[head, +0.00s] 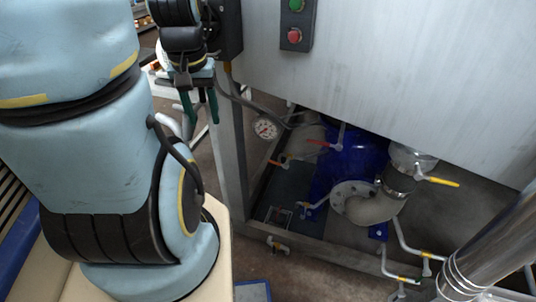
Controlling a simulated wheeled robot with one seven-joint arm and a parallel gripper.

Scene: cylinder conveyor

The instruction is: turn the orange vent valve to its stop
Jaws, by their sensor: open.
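A small orange valve handle (275,163) shows below the pressure gauge, at the left of the pipework under the machine; I take it for the vent valve. It looks small, and I cannot tell its exact angle or its stop. My gripper (200,108) points down at the upper middle, left of the machine's front post. Its two dark green fingers are apart with nothing between them. In the picture it is up and to the left of the orange handle, clearly apart from it.
A steel post (228,150) stands between my gripper and the pipework. A red handle (322,144), a yellow handle (443,182), a gauge (265,128) and a blue pump (350,160) crowd the space under the large panel (400,80). A button box (297,22) is above.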

